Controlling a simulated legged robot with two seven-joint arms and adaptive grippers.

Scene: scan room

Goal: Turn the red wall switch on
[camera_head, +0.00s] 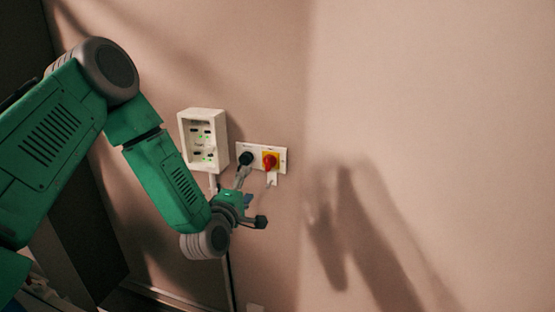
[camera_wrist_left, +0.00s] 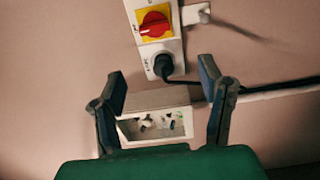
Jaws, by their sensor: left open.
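The red switch (camera_head: 269,161) is a rotary knob on a yellow square, set in a white wall plate (camera_head: 282,167). In the head view its grip looks about upright. In the left wrist view the red switch (camera_wrist_left: 154,24) is at the top, its grip lying roughly across the picture; its markings are too small to read. My left gripper (camera_head: 252,197) is open and empty, just below and left of the switch in the head view. Its fingers (camera_wrist_left: 162,83) frame the lower middle of the wrist view, with the switch beyond them. My right gripper is not in view.
A black plug (camera_head: 246,158) sits beside the switch on the same plate, with a black cable (camera_wrist_left: 200,82). A white wall box (camera_head: 203,113) with green lights is to the left. A small white fitting (camera_head: 272,179) is below the switch. The wall at right is bare.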

